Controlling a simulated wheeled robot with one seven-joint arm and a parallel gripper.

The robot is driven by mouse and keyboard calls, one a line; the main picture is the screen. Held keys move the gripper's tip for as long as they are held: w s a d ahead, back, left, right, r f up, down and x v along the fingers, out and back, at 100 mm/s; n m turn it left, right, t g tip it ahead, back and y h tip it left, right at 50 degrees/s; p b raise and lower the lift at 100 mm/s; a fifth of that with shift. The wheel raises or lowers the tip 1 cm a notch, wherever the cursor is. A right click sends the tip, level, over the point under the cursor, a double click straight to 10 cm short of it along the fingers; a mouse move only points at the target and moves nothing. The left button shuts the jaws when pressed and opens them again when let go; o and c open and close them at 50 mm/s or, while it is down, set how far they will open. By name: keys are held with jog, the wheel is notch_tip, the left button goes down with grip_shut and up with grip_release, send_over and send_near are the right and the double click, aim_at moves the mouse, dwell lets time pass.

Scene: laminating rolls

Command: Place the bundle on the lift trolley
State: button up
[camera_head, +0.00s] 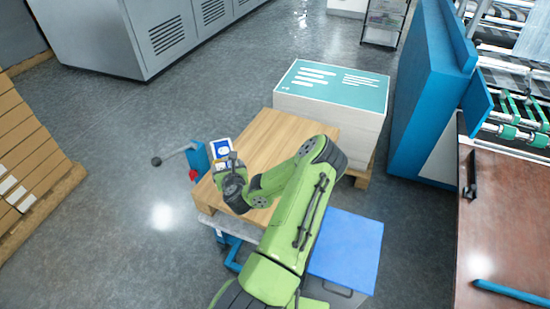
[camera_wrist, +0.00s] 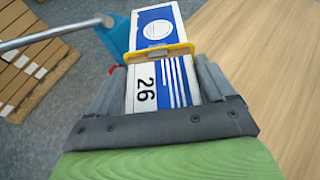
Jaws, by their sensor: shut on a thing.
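The bundle (camera_head: 220,147) is a flat blue-and-white stack with a yellow band; in the wrist view the bundle (camera_wrist: 158,85) shows the number 26. My gripper (camera_head: 226,166) is shut on it, with one grey finger on each side in the wrist view (camera_wrist: 162,78). The lift trolley (camera_head: 232,252) has a blue frame, a grey platform and a thick wooden top (camera_head: 262,137). The bundle is at the top's left edge in the head view. I cannot tell whether it touches the wood. My arm hides part of the trolley.
A pallet stack with a teal-and-white top (camera_head: 333,86) stands behind. A blue-topped box (camera_head: 348,249) is at the right. Open grey floor (camera_head: 110,190) lies left.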

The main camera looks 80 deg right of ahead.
jog(key=shift+a+f+b, duration=0.15)
jog(key=shift+f+b, duration=0.15)
jog(key=shift+b, duration=0.05)
notch_tip(320, 180, down, 10)
jog(key=b, duration=0.8)
jog(key=shift+r, duration=0.2)
jog(key=shift+w+r, duration=0.1)
jog(key=shift+r, duration=0.1)
jog(key=shift+f, duration=0.15)
jog(key=o, duration=1.1)
